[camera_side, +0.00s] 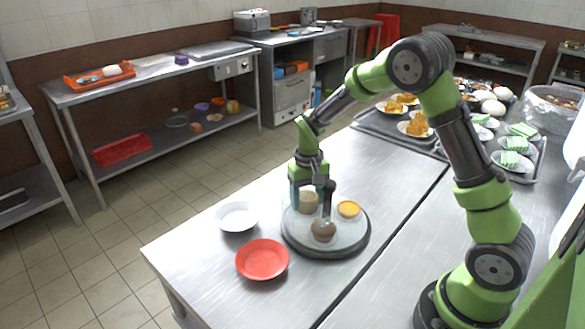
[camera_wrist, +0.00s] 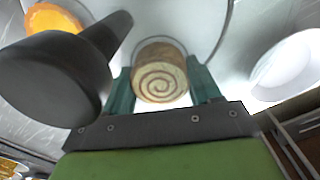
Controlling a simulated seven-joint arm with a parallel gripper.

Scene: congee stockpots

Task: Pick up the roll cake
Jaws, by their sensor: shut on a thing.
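The roll cake (camera_wrist: 160,80) shows its spiral end in the wrist view, between the two teal fingers of my gripper (camera_wrist: 162,92). My gripper is shut on it. In the side view the roll cake (camera_side: 308,202) is a pale brown cylinder at the left part of a round tray (camera_side: 300,246). My gripper (camera_side: 310,190) reaches down to it from above. I cannot tell whether the cake still touches the tray.
An egg tart (camera_side: 348,209) and a round brown item (camera_side: 323,231) are close by on the tray. A dark rounded object (camera_wrist: 50,80) fills the left of the wrist view. A white bowl (camera_side: 237,217) and a red plate (camera_side: 262,260) stand left of the tray.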

